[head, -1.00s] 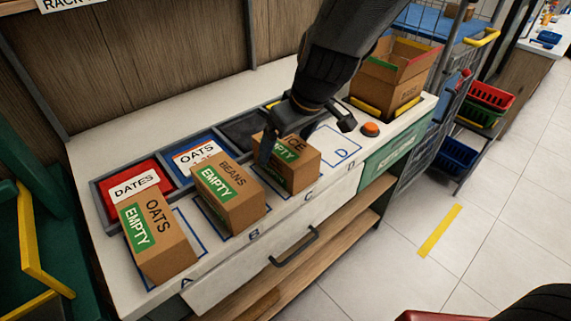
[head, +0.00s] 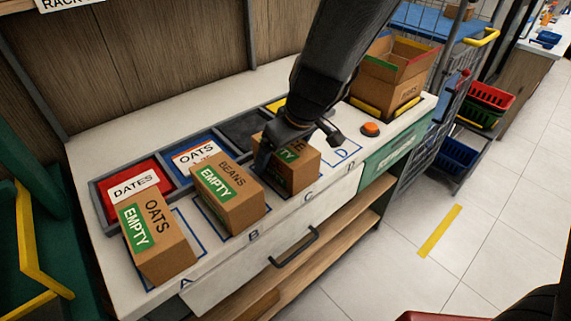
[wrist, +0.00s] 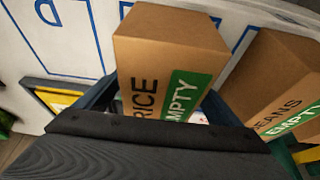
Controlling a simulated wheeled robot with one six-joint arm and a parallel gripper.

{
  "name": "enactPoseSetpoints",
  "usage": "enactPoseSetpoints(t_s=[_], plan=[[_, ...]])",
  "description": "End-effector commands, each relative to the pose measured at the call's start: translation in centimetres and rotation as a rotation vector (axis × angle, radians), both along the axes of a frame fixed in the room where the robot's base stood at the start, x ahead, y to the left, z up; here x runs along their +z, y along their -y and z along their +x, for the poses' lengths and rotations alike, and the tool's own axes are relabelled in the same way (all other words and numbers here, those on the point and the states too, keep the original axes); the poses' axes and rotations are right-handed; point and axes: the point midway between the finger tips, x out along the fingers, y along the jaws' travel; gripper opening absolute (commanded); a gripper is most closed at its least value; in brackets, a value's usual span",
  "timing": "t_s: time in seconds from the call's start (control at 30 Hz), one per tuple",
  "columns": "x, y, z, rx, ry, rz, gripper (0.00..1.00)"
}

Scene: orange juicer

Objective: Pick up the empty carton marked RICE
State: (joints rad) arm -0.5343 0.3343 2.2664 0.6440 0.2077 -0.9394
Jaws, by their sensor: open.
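The RICE carton (head: 299,170) is a brown box with a green EMPTY label, standing at spot C on the white counter. In the wrist view the RICE carton (wrist: 165,55) stands just past the edge of my gripper, with its RICE print and EMPTY label facing the camera. My gripper (head: 290,150) is open and low at the carton, with one finger at its left side. In the wrist view, parts of my gripper (wrist: 158,108) show on both sides of the carton's near end. The fingertips are partly hidden, and I cannot tell whether they touch it.
The BEANS carton (head: 232,196) stands close on the left, and the OATS carton (head: 157,240) is farther left. Bins behind hold DATES (head: 133,186) and OATS cards (head: 196,155). Spot D (head: 342,153) is empty. An orange button (head: 370,129) and an open carton (head: 393,82) are on the right.

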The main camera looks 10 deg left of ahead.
Motion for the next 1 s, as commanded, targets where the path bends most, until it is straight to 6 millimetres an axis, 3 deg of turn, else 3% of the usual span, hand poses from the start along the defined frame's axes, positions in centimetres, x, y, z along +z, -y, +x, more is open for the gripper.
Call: enactPoseSetpoints(t_s=[0.77,1.0], plan=[[-0.41,0.01,-0.02,0.001,0.0,0.0,0.88],[-0.41,0.01,-0.01,0.001,0.0,0.0,0.49]])
